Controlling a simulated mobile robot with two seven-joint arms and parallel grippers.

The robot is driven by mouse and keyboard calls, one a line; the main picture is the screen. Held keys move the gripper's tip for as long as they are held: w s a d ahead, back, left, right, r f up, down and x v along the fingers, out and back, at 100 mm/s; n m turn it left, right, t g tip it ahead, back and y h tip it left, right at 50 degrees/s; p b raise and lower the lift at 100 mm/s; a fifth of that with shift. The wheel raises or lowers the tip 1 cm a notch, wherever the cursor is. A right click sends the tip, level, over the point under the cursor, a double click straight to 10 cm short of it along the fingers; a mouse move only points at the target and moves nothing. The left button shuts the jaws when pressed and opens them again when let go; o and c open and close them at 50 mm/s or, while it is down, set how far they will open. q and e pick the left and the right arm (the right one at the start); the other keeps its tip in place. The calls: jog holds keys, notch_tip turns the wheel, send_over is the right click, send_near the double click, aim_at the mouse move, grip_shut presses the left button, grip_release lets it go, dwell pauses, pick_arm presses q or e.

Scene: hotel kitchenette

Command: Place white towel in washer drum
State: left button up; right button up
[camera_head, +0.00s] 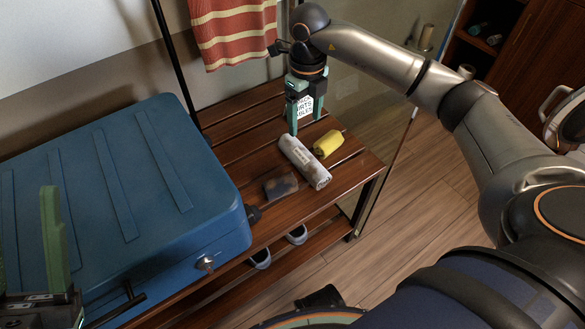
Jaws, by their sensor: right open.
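A rolled white towel (304,161) lies on a slatted wooden bench (229,130), at a slant beside a yellow rolled item. My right gripper (304,124) points down from above with its two green fingers apart. It is just behind the far end of the towel, with nothing seen between the fingers. Whether its fingertips touch the bench I cannot tell. My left gripper (28,200) is at the lower left, cut by the picture edge, in front of the blue suitcase. Its fingers look apart and empty. No washer drum shows clearly.
A large blue suitcase (120,150) fills the bench's left side. The yellow roll (328,144) and a small dark flat item (281,183) flank the towel. A striped cloth (235,30) hangs behind. Shoes (297,235) stand on the lower shelf. Wooden floor is clear at right.

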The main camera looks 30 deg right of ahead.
aim_at(305, 153)
jog(key=shift+m, duration=0.8)
notch_tip(305, 153, down, 8)
jog(key=b, duration=0.3)
jog(key=shift+r, duration=0.15)
jog(key=f, duration=0.1)
jog(key=f+b, duration=0.1)
jog(key=f, duration=0.1)
jog(key=f+b, duration=0.1)
jog(key=f, duration=0.1)
jog(key=shift+s, duration=0.25)
jog(key=shift+r, duration=0.15)
jog(key=shift+c, duration=0.4)
jog(key=c, duration=1.1)
jog(key=shift+r, duration=0.15)
